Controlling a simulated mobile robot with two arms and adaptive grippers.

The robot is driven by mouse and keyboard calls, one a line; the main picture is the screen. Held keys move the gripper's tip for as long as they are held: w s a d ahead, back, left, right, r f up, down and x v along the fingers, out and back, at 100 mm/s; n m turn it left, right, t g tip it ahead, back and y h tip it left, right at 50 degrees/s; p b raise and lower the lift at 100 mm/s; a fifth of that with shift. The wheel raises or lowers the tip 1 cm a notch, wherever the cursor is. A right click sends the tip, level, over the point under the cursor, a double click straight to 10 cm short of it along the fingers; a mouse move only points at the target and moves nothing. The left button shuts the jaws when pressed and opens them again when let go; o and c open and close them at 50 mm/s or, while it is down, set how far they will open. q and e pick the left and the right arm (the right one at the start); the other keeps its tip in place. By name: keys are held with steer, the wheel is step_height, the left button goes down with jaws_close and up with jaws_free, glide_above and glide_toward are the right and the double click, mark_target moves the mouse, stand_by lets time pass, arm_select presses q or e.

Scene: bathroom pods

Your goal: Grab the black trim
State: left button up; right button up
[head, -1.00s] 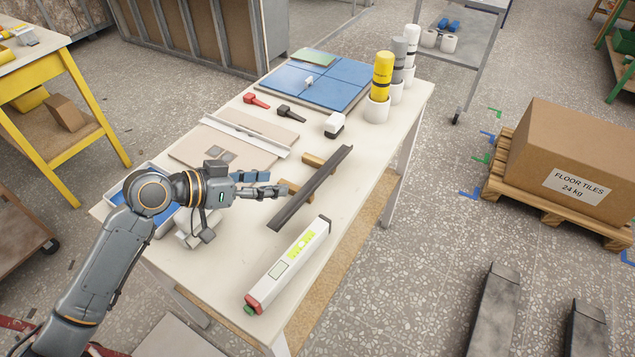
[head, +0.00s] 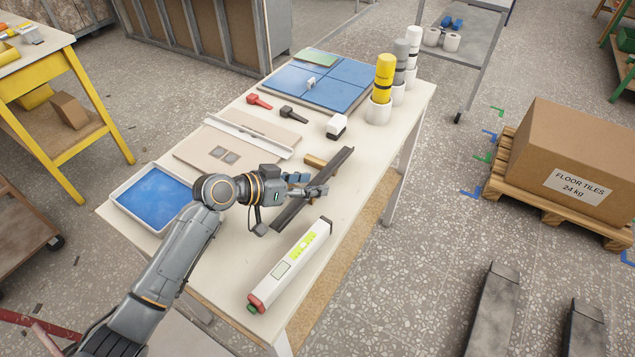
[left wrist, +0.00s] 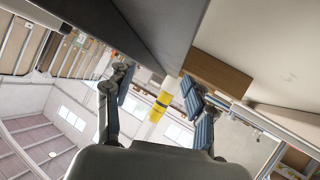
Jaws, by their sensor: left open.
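The black trim (head: 333,168) is a long dark strip lying diagonally on the worktable, raised on a wooden block (head: 314,160). My left gripper (head: 309,184) is at the trim's middle and hides part of it in the head view. The gripper is open; I cannot tell whether a finger touches the trim. A wooden block (left wrist: 217,76) shows beside the right finger there. My right gripper is not in view.
A spirit level (head: 290,265) lies nearer the table's front. A blue-bottomed tray (head: 158,197) is at left, a tile board (head: 190,150) behind. Red and black tools (head: 291,113), a white-and-black item (head: 336,126) and upright cylinders (head: 383,80) stand further back.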

arm_select(q)
jaws_close()
